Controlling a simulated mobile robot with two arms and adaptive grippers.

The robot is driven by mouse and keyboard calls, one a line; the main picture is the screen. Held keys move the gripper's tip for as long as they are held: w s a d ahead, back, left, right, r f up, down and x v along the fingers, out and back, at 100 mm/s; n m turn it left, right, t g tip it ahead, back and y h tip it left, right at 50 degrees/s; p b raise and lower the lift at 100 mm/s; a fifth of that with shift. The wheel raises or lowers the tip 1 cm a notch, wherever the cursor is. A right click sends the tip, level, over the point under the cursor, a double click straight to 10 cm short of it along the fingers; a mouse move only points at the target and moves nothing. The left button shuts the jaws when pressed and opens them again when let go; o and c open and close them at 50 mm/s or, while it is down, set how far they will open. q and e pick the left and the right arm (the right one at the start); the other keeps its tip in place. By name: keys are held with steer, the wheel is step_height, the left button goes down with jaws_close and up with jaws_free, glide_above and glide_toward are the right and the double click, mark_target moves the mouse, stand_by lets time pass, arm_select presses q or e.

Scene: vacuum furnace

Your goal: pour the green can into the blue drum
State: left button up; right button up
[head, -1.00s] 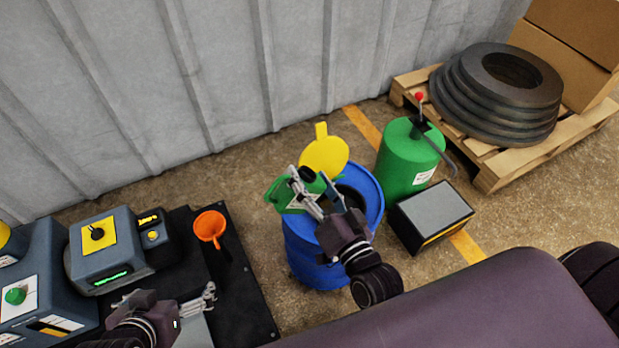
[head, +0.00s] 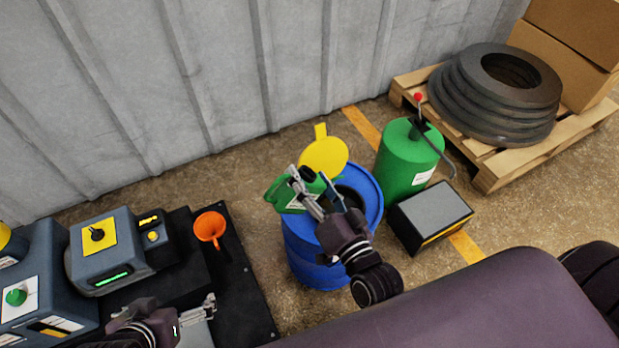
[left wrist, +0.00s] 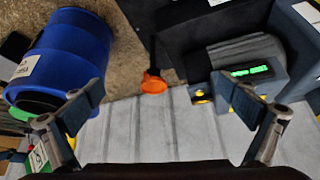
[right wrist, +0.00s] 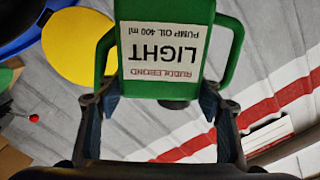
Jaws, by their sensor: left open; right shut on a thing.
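The green can (head: 285,193) is held by my right gripper (head: 318,190) at the left side of the blue drum's (head: 312,255) rim. In the right wrist view the can (right wrist: 178,82) sits between the fingers, its "LIGHT" pump oil label upside down. The can looks tilted; its spout and any flow cannot be made out. My left gripper (head: 208,307) is open and empty, low over the black bench at the left.
Behind is a pallet (head: 505,172) with black rings (head: 490,105).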

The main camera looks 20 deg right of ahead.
arm_select(q)
steer(key=shift+s+a+f+g+p, duration=0.1)
steer(key=shift+s+a+f+g, duration=0.15)
steer(key=shift+s, duration=0.35)
steer(key=shift+s+a+f+g+p, duration=0.1)
steer(key=shift+s+g, duration=0.2)
steer(key=shift+s, duration=0.25)
steer(key=shift+s+a+f+g+p, duration=0.1)
steer(key=shift+s+a+f+g, duration=0.15)
steer(key=shift+s, duration=0.35)
arm_select(e)
steer(key=shift+d+r, duration=0.15)
steer(key=shift+r, duration=0.1)
arm_select(q)
steer(key=shift+s+a+r+g+y+p, duration=0.15)
steer(key=shift+s+g+p, duration=0.2)
steer(key=shift+s, duration=0.3)
steer(key=shift+s+a+r+g+y+p, duration=0.15)
steer(key=shift+s+g+p, duration=0.15)
steer(key=shift+s, duration=0.35)
arm_select(e)
steer(key=shift+w+d+r+m, duration=0.1)
steer(key=shift+d+r+m, duration=0.15)
steer(key=shift+r+m, duration=0.4)
arm_select(q)
steer(key=shift+r+p, duration=0.2)
steer(key=shift+p, duration=0.15)
arm_select(e)
steer(key=shift+d+m, duration=0.2)
steer(key=shift+m, duration=0.25)
